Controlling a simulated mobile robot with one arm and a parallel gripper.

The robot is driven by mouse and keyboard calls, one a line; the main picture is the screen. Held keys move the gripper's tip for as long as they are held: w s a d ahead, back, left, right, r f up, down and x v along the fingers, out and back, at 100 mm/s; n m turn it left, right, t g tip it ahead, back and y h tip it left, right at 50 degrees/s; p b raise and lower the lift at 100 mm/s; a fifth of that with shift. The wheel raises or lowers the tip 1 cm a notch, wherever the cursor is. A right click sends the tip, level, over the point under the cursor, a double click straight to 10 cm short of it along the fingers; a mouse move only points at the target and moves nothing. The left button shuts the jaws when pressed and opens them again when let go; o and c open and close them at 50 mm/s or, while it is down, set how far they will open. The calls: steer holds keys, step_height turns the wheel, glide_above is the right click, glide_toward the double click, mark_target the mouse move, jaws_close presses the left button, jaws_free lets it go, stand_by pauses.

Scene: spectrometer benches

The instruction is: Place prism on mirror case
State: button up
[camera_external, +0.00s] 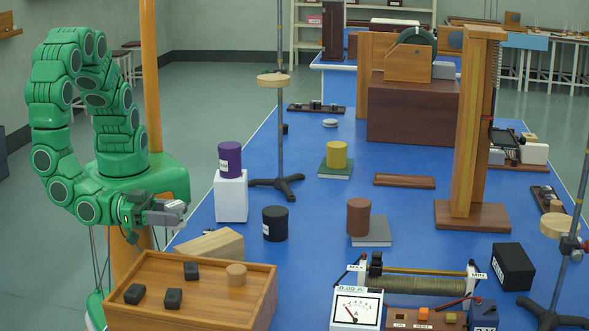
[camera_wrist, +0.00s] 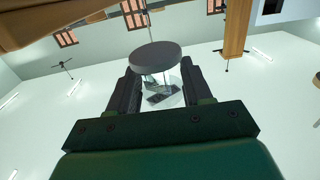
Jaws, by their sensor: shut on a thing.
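My gripper (camera_external: 158,213) is at the left, beyond the wooden tray and off the left edge of the blue bench. It is shut on a small grey and pale thing (camera_external: 174,206), which I take to be the prism. In the wrist view the fingers (camera_wrist: 160,84) stand either side of a clear glassy body with a dark grey round disc (camera_wrist: 156,54) at one end. Its shape is partly hidden by the fingers. The mirror case cannot be told for sure; a dark brown wooden box (camera_external: 410,118) at the back of the bench may be it.
A wooden tray (camera_external: 141,259) with black blocks and a cork is in front, beside a pale wooden block (camera_external: 215,242). A white stand (camera_external: 231,197) bears a purple cylinder (camera_external: 230,160). A metal stand (camera_external: 281,140) rises behind. The blue bench (camera_external: 325,235) has bare room mid-front.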

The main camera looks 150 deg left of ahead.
mark_target(172, 202)
steer(key=shift+s+a+r+n+g+y, duration=0.25)
steer(key=shift+s+a+r, duration=0.1)
steer(key=shift+s, duration=0.25)
steer(key=shift+s+a+r+n+g+y, duration=0.15)
steer(key=shift+s+a+r+y, duration=0.15)
steer(key=shift+s, duration=0.25)
steer(key=shift+s+a+f, duration=0.1)
steer(key=shift+s+a, duration=0.1)
steer(key=shift+s, duration=0.1)
step_height(172, 202, down, 8)
steer(key=o, duration=1.2)
steer(key=v, duration=1.2)
